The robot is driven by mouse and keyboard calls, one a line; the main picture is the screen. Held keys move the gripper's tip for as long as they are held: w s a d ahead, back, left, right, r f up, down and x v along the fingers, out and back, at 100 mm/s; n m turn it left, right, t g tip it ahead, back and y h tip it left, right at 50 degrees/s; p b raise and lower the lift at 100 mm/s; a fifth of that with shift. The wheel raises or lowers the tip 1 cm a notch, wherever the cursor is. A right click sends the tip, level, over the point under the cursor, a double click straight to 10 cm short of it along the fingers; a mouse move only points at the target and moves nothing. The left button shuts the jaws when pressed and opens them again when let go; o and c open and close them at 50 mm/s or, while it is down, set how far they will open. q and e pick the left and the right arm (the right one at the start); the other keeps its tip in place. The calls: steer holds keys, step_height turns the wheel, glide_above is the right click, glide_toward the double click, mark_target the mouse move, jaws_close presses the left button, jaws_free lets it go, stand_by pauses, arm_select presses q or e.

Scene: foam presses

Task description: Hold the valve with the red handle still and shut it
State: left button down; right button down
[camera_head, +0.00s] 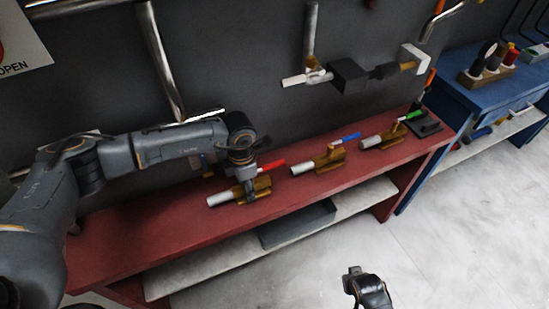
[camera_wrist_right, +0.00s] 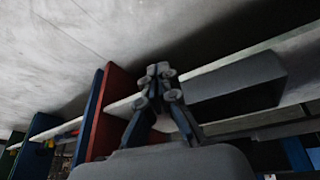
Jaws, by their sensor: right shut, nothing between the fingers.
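The valve with the red handle (camera_head: 262,186) lies on the red bench, the leftmost of three similar brass valves in the head view. Its white pipe (camera_head: 220,199) points left. The red handle (camera_head: 273,166) points right, roughly along the pipe. My left gripper (camera_head: 249,193) reaches down over this valve, with a finger in front of its body. Its grip on the body is partly hidden, so I cannot tell how far its jaws are closed. My right gripper (camera_head: 352,272) is low over the floor, away from the valve. Its fingertips meet, empty, in the right wrist view (camera_wrist_right: 160,70).
The valves with the blue handle (camera_head: 350,137) and green handle (camera_head: 411,115) stand farther right on the red bench (camera_head: 130,240). A grey tray (camera_head: 298,224) is on the lower shelf. A pipe assembly (camera_head: 350,76) is behind. A blue bench (camera_head: 460,95) stands right. Floor in front is clear.

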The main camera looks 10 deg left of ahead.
steer(key=w+a+r+t, duration=0.1)
steer(key=w+a+r, duration=0.3)
steer(key=r, duration=0.5)
steer(key=w+a+r+n+t, duration=0.1)
steer(key=w+r, duration=0.5)
steer(key=r, duration=0.3)
steer(key=w+a+r+t, duration=0.1)
steer(key=w+a+r, duration=0.3)
steer(key=r, duration=0.5)
steer(key=n+t+y, duration=0.1)
steer(key=n+y, duration=0.2)
steer(key=y, duration=0.3)
glide_toward(276, 163)
step_height(276, 163, up, 2)
steer(key=shift+s+a, duration=0.15)
steer(key=x, duration=1)
steer(key=shift+w, duration=0.2)
